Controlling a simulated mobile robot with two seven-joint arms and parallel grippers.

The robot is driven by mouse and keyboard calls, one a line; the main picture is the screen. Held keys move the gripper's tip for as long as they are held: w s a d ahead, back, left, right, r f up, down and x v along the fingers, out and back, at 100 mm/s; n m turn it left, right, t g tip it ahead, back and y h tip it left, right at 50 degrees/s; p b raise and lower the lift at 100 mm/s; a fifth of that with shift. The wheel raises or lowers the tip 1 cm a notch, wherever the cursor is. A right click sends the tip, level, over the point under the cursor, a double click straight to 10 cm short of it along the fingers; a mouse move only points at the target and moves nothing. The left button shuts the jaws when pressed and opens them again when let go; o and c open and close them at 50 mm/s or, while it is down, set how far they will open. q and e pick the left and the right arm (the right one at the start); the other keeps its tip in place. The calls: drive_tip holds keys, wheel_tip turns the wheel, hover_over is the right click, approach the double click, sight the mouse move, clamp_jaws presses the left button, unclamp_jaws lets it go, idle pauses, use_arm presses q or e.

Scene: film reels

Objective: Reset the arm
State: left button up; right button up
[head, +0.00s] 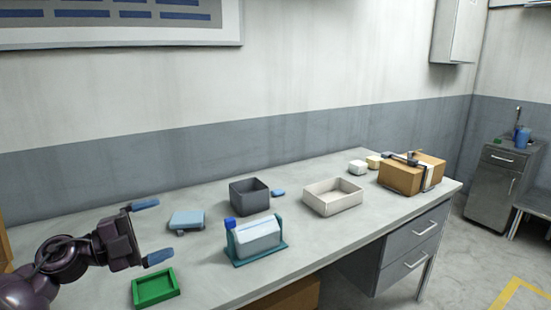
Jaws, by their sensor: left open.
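My left gripper (152,231) is in the lower left of the head view, held over the left part of the workbench (216,270). Its two blue-tipped fingers are spread wide apart, with nothing between them. My left arm comes in from the lower left corner. A green tray (155,288) lies just below and right of the gripper. My right gripper is not in view.
A dark grey bin (249,196), a teal stand with a pale block (256,240), a cream tray (332,197) and a brown box (412,174) stand along the bench. Small pale blocks (358,167) sit behind. A drawer unit (413,247) is under the right end. The wall runs behind.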

use_arm(q)
drive_tip(key=s+a+f+n+t+y, duration=0.2)
drive_tip(key=a+f+n+t+y, duration=0.15)
drive_tip(key=f+n+y, duration=0.45)
drive_tip(key=s+a+f+n+t+y, duration=0.25)
drive_tip(key=f+n+t+y, duration=0.25)
drive_tip(key=f+n, duration=0.45)
drive_tip(key=s+d+f+n+g+y, duration=0.2)
drive_tip(key=s+f+n+g, duration=0.5)
drive_tip(key=s+f, duration=1.3)
drive_tip(key=s+y, duration=0.1)
drive_tip(key=s, duration=0.1)
drive_tip(key=shift+s, duration=0.3)
